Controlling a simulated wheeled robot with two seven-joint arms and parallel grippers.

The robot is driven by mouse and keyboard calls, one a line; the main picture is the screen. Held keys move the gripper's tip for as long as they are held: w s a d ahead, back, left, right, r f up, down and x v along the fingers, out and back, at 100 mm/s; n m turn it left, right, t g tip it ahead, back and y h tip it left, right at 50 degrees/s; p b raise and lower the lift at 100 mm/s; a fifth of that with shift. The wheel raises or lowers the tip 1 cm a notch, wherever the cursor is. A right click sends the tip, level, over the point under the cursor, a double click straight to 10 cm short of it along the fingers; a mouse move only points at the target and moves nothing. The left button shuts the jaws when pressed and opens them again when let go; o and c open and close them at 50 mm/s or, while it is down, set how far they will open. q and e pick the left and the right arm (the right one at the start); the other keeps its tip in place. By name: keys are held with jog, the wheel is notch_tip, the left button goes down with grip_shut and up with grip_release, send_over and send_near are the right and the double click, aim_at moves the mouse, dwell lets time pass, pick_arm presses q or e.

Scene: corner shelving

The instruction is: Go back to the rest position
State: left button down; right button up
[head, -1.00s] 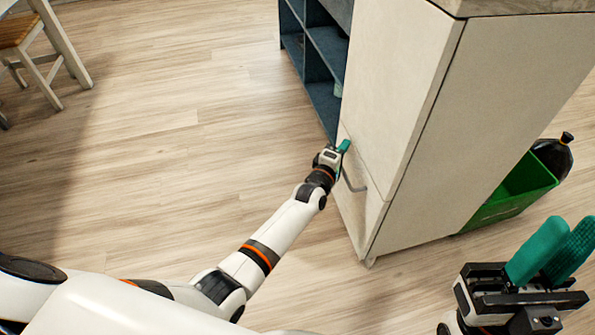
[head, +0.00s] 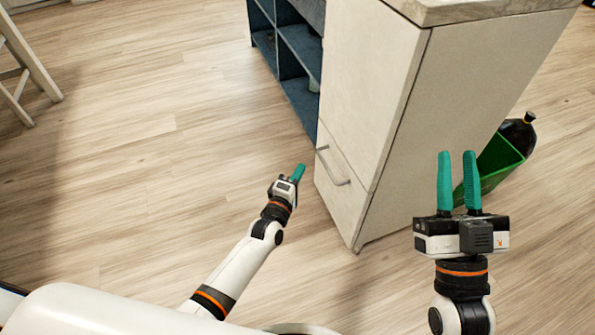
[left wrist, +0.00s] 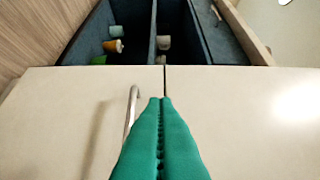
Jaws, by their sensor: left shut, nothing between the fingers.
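My left gripper (head: 299,170) is shut and empty, to the left of the white cabinet and apart from it in the head view. Its green fingers (left wrist: 160,101) press together in the left wrist view. My right gripper (head: 457,155) is at the lower right, its two green fingers pointing up with a gap between them. Nothing is visible between them. The cabinet has a lower door or drawer front with a metal handle (head: 333,168); the front looks closed. The handle (left wrist: 131,108) also shows just left of the fingers in the left wrist view.
The white cabinet (head: 370,80) has a pale top. Blue open shelves (head: 300,45) stand behind it, and several cups show in the left wrist view. A green bin (head: 494,165) with a dark bottle (head: 519,132) stands at right. Wooden floor at left is clear up to a chair (head: 30,60).

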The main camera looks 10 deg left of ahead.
jog(key=shift+w+f+g, duration=0.2)
jog(key=shift+f+g, duration=0.1)
